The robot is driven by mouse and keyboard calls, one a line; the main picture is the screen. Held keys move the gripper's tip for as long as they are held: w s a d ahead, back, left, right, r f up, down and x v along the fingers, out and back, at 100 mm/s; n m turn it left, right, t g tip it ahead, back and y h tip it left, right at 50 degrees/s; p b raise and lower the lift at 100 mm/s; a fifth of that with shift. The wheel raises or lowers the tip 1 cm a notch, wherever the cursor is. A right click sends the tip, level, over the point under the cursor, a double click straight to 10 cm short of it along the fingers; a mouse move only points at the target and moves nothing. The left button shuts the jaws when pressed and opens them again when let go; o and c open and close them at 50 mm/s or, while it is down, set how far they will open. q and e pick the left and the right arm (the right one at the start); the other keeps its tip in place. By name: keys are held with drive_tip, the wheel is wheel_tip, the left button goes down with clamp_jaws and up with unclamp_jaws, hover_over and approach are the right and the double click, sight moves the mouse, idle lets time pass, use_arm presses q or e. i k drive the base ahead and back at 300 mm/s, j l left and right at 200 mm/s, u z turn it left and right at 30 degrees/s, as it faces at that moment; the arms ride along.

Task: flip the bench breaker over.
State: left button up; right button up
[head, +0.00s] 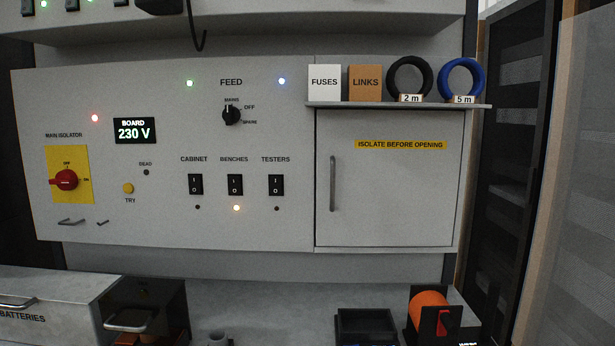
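The bench breaker (235,185) is a black rocker switch under the label BENCHES, on the grey front of the power board (80,215). It is the middle one of three like breakers. The small lamp (236,208) below it glows warm white. Which way its rocker is tipped is too small to tell surely. Neither of my grippers shows in the head view, and nothing covers the breaker.
The CABINET breaker (195,184) and TESTERS breaker (276,185) flank it closely, their lamps dark. A red main isolator (66,180), a FEED knob (232,115) and a handled door (390,190) share the board. Below are a batteries box (50,290) and an orange reel (428,312).

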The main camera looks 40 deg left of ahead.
sight(234, 183)
drive_tip(key=u, duration=1.55)
